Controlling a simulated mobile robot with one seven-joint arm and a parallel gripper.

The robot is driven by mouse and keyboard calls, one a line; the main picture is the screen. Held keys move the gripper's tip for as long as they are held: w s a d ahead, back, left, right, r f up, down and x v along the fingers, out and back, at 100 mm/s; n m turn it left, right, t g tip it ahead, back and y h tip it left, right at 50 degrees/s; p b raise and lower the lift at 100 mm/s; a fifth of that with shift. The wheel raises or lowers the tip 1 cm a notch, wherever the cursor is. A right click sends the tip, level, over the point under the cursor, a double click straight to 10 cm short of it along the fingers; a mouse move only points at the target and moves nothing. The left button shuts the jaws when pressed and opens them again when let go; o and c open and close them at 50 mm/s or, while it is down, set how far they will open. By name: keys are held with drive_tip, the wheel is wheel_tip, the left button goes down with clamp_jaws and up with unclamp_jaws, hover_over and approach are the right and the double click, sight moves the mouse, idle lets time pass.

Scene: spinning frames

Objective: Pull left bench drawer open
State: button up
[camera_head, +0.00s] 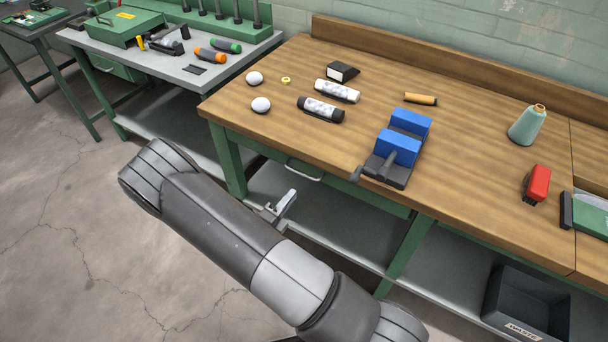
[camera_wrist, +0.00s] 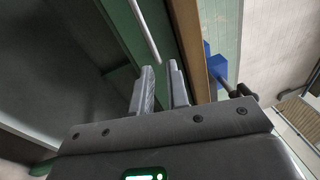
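The wooden-topped bench (camera_head: 385,70) has a green drawer front (camera_head: 330,182) under its left part. It looks flush with the green frame. A pale bar handle (camera_head: 304,171) runs along it and also shows in the wrist view (camera_wrist: 144,30). My gripper (camera_head: 291,195) is below and slightly left of the handle, in front of the bench. In the wrist view my two fingers (camera_wrist: 162,68) are apart with nothing visible between them. The handle lies beyond the fingertips; whether they touch cannot be told. My forearm hides part of the lower bench.
A blue vise (camera_head: 398,148) stands at the bench's front edge, its handle jutting out right of the drawer. A grey lower shelf (camera_head: 330,220) and a black waste bin (camera_head: 525,305) are below. Floor at left is clear.

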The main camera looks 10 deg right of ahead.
sight(304, 174)
drive_tip(key=w+d, duration=0.2)
drive_tip(key=w+d+n+t, duration=0.1)
drive_tip(key=w+d, duration=0.1)
drive_tip(key=w, duration=0.1)
drive_tip(key=w+d+n+y, duration=0.1)
drive_tip(key=w+d, duration=0.1)
drive_tip(key=shift+w+d+r, duration=0.2)
drive_tip(key=shift+w+d, duration=0.05)
drive_tip(key=shift+w, duration=0.15)
drive_tip(key=shift+c, duration=0.5)
clamp_jaws()
